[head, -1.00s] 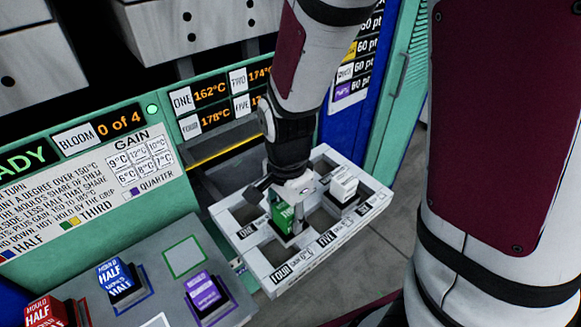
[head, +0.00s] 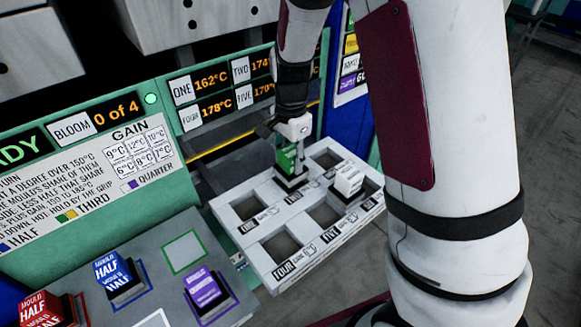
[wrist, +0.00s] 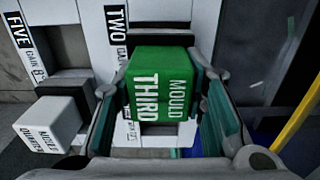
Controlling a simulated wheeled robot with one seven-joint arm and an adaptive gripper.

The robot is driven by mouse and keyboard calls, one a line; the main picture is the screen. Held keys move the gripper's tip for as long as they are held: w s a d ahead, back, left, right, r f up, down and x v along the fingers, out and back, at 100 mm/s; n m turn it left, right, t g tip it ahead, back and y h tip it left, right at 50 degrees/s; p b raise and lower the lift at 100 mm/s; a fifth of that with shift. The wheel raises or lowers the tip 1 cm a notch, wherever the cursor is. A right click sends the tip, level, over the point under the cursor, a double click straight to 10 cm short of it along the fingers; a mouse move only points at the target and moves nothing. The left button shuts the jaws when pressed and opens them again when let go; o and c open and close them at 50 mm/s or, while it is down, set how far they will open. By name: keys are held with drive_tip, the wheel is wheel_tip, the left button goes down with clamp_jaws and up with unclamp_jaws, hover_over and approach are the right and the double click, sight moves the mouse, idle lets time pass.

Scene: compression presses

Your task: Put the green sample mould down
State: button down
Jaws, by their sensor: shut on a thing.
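The green sample mould (head: 286,160), marked MOULD THIRD, is upright between the fingers of my gripper (head: 294,140). In the wrist view the mould (wrist: 162,85) has a finger on each side, and my gripper (wrist: 163,100) is shut on it. The mould is at the middle of the back row of the white tray (head: 265,262), by the label TWO (wrist: 118,20). I cannot tell whether its base is touching the tray or just above it.
A white mould (head: 348,178), marked QUARTER, stands at the tray's front right. Several other tray cells are open. Blue (head: 113,268), purple (head: 203,288) and red (head: 42,308) moulds stand on the grey bench at left. A green-outlined square (head: 184,252) there is empty.

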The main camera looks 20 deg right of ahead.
sight(291, 168)
drive_tip(key=shift+f, duration=1.7)
drive_tip(key=c, duration=1)
unclamp_jaws()
drive_tip(key=shift+f, duration=0.15)
wheel_tip(291, 168, up, 12)
drive_tip(key=shift+r, duration=0.1)
drive_tip(key=s+r+n+t, duration=0.1)
drive_tip(key=s+r+n, duration=0.3)
drive_tip(key=s, duration=0.4)
drive_tip(key=s+r+n+t, duration=0.1)
drive_tip(key=s+r+n, duration=0.3)
drive_tip(key=s, duration=0.4)
drive_tip(key=s+r+n+t, duration=0.2)
drive_tip(key=s+r+n, duration=0.2)
drive_tip(key=s, duration=0.5)
drive_tip(key=shift+d+n, duration=0.15)
drive_tip(key=shift+n, duration=1.05)
